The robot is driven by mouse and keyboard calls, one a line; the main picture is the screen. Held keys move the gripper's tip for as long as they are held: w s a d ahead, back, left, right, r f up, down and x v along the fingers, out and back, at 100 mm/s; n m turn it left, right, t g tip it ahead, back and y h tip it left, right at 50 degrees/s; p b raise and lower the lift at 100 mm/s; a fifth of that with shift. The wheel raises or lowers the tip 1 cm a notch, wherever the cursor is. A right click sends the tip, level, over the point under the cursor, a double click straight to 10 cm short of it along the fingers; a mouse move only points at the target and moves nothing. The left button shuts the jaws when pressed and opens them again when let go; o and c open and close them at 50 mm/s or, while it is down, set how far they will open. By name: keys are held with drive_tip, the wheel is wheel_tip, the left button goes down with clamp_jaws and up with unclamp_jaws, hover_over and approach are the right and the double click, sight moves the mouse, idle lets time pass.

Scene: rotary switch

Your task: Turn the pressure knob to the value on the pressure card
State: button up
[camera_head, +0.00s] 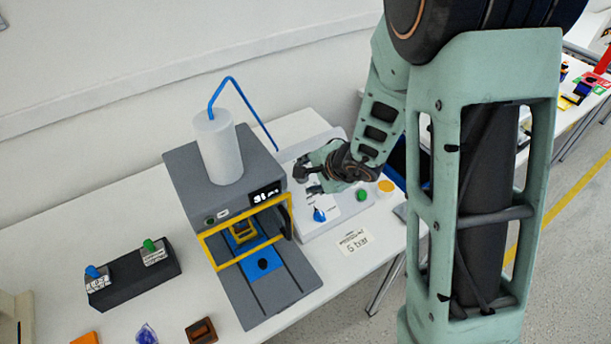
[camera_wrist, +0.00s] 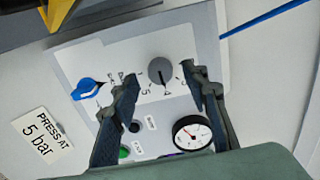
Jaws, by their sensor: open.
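The pressure card (camera_wrist: 42,134) is white and reads "PRESS AT 5 bar". It also lies on the table in the head view (camera_head: 354,242). A round grey knob (camera_wrist: 161,71) with a dark pointer line and a printed scale sits on the pale panel. My gripper (camera_head: 308,181) is over the panel. In the wrist view its fingers are open, with the grey knob between the tips; I cannot tell whether they touch it. A round gauge (camera_wrist: 193,132) with a red needle is below the knob. The gripper hides the grey knob in the head view.
A blue knob (camera_head: 319,215), a green button (camera_head: 362,195) and a yellow button (camera_head: 386,186) are on the same panel. A grey press (camera_head: 183,170) with a yellow frame stands left. A black box (camera_head: 135,284) with two switches is farther left.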

drive_tip(key=shift+x, duration=0.95)
clamp_jaws()
drive_tip(key=shift+m+b, duration=0.3)
drive_tip(key=m+b, duration=0.3)
drive_tip(key=shift+f, duration=0.1)
drive_tip(key=m+b, duration=0.1)
drive_tip(key=m, duration=0.4)
drive_tip(key=shift+b, duration=0.4)
drive_tip(key=shift+m, duration=0.3)
unclamp_jaws()
